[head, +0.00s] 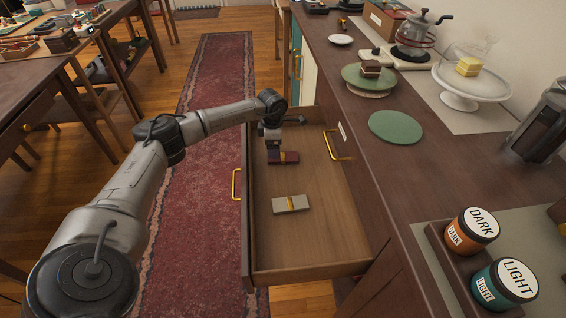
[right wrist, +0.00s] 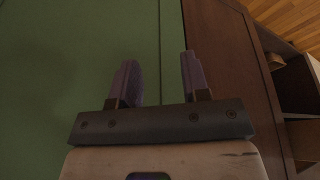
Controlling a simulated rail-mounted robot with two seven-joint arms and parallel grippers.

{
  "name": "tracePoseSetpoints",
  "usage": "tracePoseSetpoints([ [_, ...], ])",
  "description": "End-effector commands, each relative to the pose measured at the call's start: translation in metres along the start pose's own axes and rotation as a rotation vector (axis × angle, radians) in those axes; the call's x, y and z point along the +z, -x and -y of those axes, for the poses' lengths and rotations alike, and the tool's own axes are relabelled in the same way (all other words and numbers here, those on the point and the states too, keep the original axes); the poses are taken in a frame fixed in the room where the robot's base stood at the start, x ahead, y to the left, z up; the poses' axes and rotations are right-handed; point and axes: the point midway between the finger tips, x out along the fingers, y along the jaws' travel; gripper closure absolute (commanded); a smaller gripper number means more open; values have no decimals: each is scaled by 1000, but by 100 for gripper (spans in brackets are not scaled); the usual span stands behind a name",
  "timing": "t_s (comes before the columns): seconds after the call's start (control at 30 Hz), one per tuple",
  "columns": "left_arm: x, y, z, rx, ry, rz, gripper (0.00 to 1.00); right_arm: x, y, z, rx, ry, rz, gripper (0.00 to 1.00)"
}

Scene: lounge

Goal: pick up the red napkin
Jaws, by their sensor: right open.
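The red napkin (head: 290,158) is a folded dark red bundle with a gold band, lying in the open wooden drawer (head: 325,235) toward its far end. My left gripper (head: 272,152) points down right at the red napkin's left part and hides some of it. I cannot tell whether it touches the napkin or how its fingers stand. My right gripper (right wrist: 157,78) shows in the right wrist view, open with nothing between its fingers; it is outside the head view.
A pale grey napkin (head: 290,204) with a gold band lies nearer in the same drawer. The counter (head: 375,160) on the right holds a green disc (head: 396,127), a cake stand (head: 472,88) and labelled jars (head: 505,282). A green panel (right wrist: 60,80) lies beyond my right fingers.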

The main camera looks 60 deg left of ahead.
Motion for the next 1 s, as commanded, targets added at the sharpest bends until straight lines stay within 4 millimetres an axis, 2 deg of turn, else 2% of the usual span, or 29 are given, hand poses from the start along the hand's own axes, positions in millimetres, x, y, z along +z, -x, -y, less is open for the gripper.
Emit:
tracePoseSetpoints([
  [0.27, 0, -14, 0, 0, 0, 0, 14, 4, -11, 1, -2, -2, 0, 57],
  [0.63, -1, -54, 0, 0, 0, 0, 14, 14, -44, 5, -8, -10, -1, 57],
  [0.9, -1, -55, 0, 0, 0, 1, 14, 13, -44, 5, -9, -11, 0, 57],
  [1.0, -1, -55, 0, 0, 0, 1, 21, 13, -44, 5, -8, -10, 0, 57],
])
